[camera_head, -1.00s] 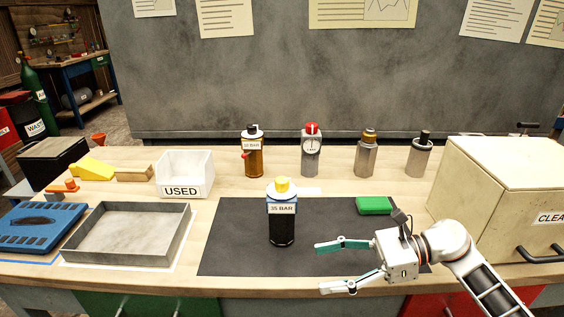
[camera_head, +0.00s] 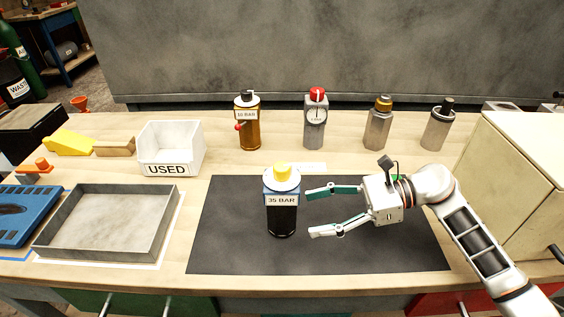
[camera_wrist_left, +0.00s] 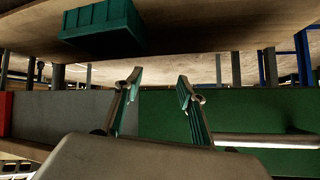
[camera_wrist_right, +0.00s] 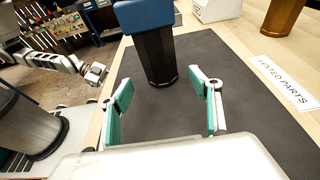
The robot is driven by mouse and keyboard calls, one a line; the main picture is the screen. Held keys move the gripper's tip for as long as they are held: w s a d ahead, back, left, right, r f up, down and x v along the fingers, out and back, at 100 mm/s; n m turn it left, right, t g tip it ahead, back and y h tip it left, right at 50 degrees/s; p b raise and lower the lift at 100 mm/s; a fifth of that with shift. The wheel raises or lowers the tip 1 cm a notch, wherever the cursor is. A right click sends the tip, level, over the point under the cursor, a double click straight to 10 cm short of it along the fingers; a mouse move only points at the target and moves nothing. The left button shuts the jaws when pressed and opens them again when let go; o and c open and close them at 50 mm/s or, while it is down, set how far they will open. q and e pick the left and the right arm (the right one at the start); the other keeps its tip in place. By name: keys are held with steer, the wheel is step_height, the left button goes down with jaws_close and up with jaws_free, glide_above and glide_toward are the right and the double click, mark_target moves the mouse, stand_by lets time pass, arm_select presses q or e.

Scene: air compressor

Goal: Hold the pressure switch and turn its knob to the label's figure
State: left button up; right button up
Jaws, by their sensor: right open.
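The pressure switch (camera_head: 282,212) stands upright on the dark mat, with a black body, a blue upper part, a yellow knob (camera_head: 283,170) on a pale dial and a label (camera_head: 282,200) reading 35 BAR. My right gripper (camera_head: 312,213) is open and empty, just right of the switch, fingertips pointing at its body. In the right wrist view the switch's black body (camera_wrist_right: 155,57) is ahead between the open fingers, apart from them; its knob is out of frame. My left gripper (camera_wrist_left: 158,88) is outside the head view; its wrist view shows it open and empty, low by the bench.
The dark mat (camera_head: 225,250) is clear around the switch. A USED bin (camera_head: 168,170) and a grey tray (camera_head: 60,252) are at left. Other units, including an amber one (camera_head: 247,130) and a red-capped gauge (camera_head: 316,125), stand behind. A beige box (camera_head: 515,185) is at right.

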mark_target(291, 217)
steer(key=x, duration=0.6)
steer(key=shift+a+f, duration=0.15)
steer(key=shift+a, duration=0.5)
steer(key=shift+a+f, duration=0.1)
arm_select(q)
steer(key=shift+w+r, duration=0.1)
steer(key=shift+w, duration=0.2)
arm_select(e)
steer(key=c, duration=1)
arm_select(q)
steer(key=shift+s+d, duration=0.1)
steer(key=shift+s, duration=0.15)
arm_select(e)
steer(key=shift+c, duration=0.2)
arm_select(q)
steer(key=shift+f, duration=0.2)
steer(key=shift+s, duration=0.1)
steer(key=shift+c, duration=0.2)
